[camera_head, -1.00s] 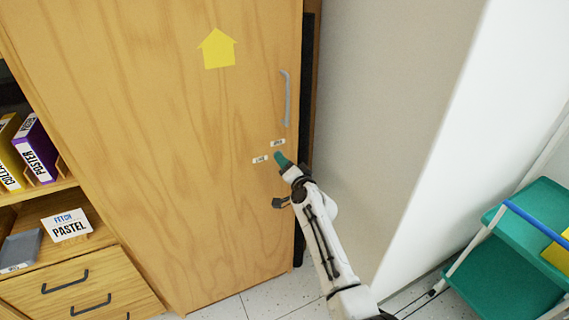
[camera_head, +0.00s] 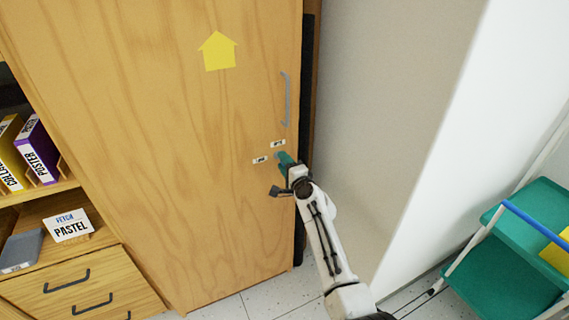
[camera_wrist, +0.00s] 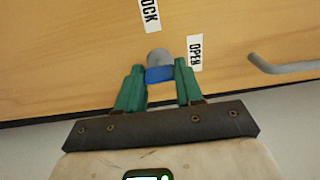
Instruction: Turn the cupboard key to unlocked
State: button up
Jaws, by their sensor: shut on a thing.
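The wooden cupboard door (camera_head: 200,150) has a grey handle (camera_head: 287,100) and two small labels by the lock. In the wrist view, the labels read OPEN (camera_wrist: 195,53) and, partly cut off, "OCK" (camera_wrist: 150,14). The key's blue head (camera_wrist: 159,75) sits between my green fingertips, in front of a round grey lock (camera_wrist: 158,56). My gripper (camera_head: 284,160) is at the door below the handle, and its fingers (camera_wrist: 159,84) are shut on the key. The key itself is hidden behind my gripper in the head view.
A shelf with yellow and purple binders (camera_head: 37,150) and a PASTEL sign (camera_head: 69,226) stands at the left, above drawers (camera_head: 75,290). A pale wall (camera_head: 395,110) stands close on the right. A green trolley (camera_head: 520,245) is at the far right.

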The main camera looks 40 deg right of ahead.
jog(key=shift+f, duration=0.1)
dwell(0.3)
jog(key=o, duration=1)
jog(key=shift+o, duration=0.2)
jog(key=shift+s, duration=0.1)
jog(key=p+v, duration=0.2)
jog(key=v, duration=0.8)
jog(key=shift+s+p, duration=0.3)
jog(key=shift+s, duration=0.05)
jog(key=s+a+f+n+g+y, duration=0.4)
jog(key=s+a+n, duration=0.3)
jog(key=a, duration=0.1)
jog(key=s+a+f+n+g+y, duration=0.3)
jog(key=s+a+f+n+g, duration=0.1)
jog(key=s+a+n, duration=0.3)
jog(key=s+a+n+g+h, duration=0.2)
jog(key=s+n+g, duration=0.4)
jog(key=s, duration=1.4)
jog(key=shift+s+a+r+n+g, duration=0.25)
jog(key=shift+a+n+g, duration=0.15)
jog(key=shift+g, duration=0.8)
